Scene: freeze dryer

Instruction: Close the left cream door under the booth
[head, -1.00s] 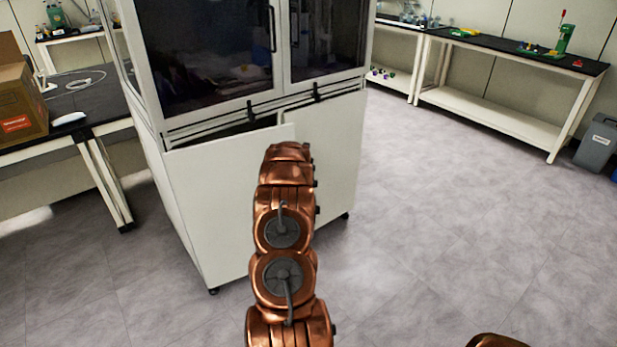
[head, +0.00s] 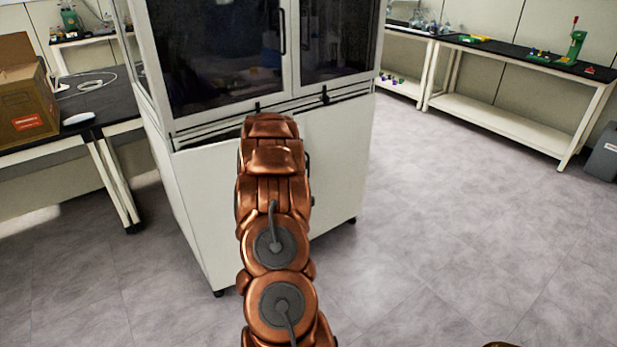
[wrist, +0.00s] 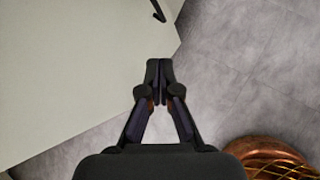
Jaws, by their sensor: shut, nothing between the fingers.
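The left cream door (head: 200,200) is under the glass-fronted booth (head: 215,55). A dark gap shows above its top edge, and it looks slightly ajar. My arm hides its right edge and part of its face. The right cream door (head: 338,160) is beside it. In the wrist view a broad cream panel (wrist: 75,70) fills the left, with a dark handle-like piece at the top. My gripper (wrist: 158,66) is shut and empty, its fingertips over the panel near its right edge. I cannot tell whether they touch. In the head view my arm hides the gripper.
A black-topped table (head: 105,105) with a cardboard box (head: 28,100) stands close on the left. A long bench (head: 520,60) runs along the back right, with a grey bin (head: 603,155) at the right edge. The floor (head: 450,230) right of the booth is clear.

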